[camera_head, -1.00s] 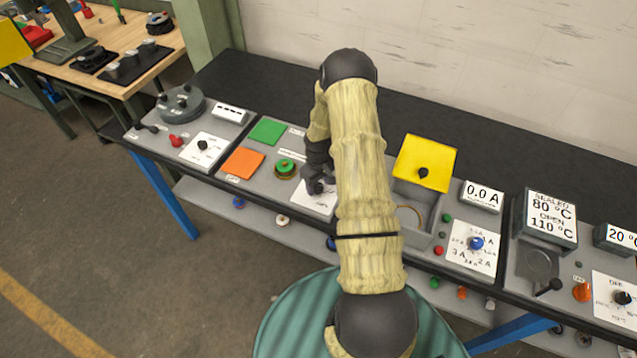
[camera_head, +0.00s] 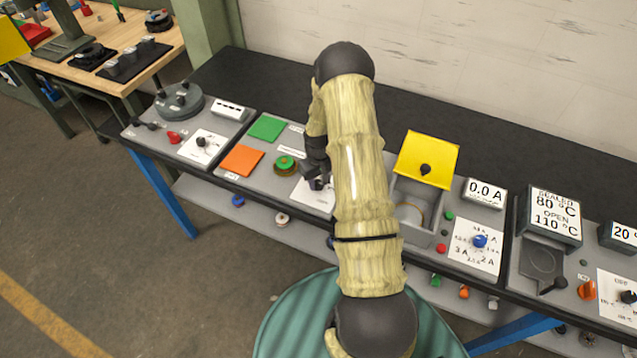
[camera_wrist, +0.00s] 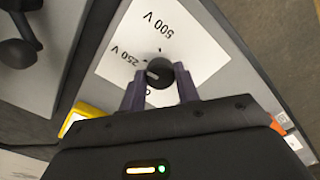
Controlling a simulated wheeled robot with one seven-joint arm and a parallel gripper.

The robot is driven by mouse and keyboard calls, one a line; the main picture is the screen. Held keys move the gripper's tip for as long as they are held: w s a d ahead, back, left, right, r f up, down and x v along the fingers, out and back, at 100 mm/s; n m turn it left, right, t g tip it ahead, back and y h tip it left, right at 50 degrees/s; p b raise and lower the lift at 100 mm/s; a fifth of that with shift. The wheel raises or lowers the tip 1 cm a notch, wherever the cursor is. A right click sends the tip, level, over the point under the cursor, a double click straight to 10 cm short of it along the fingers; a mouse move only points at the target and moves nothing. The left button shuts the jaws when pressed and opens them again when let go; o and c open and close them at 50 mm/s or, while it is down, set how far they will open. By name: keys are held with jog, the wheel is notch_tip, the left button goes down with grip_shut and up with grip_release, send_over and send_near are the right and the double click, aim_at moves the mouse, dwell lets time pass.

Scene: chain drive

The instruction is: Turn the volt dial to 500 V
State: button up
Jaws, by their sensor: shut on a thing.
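The volt dial is a round black knob (camera_wrist: 159,75) with a white mark, on a white plate (camera_wrist: 190,50) printed 500 V and 250 V, upside down in the wrist view. A third label is partly hidden by the knob and fingers. The white mark points left in that view, close to the 250 V side and away from 500 V. My gripper (camera_wrist: 160,92) is shut on the knob, one dark finger on each side. In the head view my gripper (camera_head: 317,183) is over the white plate (camera_head: 312,197), and the dial is mostly hidden.
Left of the plate are a green button (camera_head: 285,163), an orange square (camera_head: 241,160) and a green square (camera_head: 267,128). Right of my arm are a raised yellow cover (camera_head: 427,150) above an open bin and a blue-knobbed ampere dial (camera_head: 480,241). Black bench top (camera_head: 240,80) behind is clear.

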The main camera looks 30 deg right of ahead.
aim_at(318, 183)
jog(key=m+b, duration=0.3)
jog(key=m, duration=0.2)
jog(key=shift+f+m, duration=0.1)
jog(key=shift+m, duration=0.2)
jog(key=m+b, duration=0.2)
jog(key=m, duration=0.3)
jog(key=shift+w+m, duration=0.1)
jog(key=shift+m, duration=0.3)
jog(key=o, duration=1)
jog(key=shift+c, duration=0.2)
notch_tip(318, 183, up, 18)
jog(key=b, duration=0.3)
jog(key=shift+f, duration=0.15)
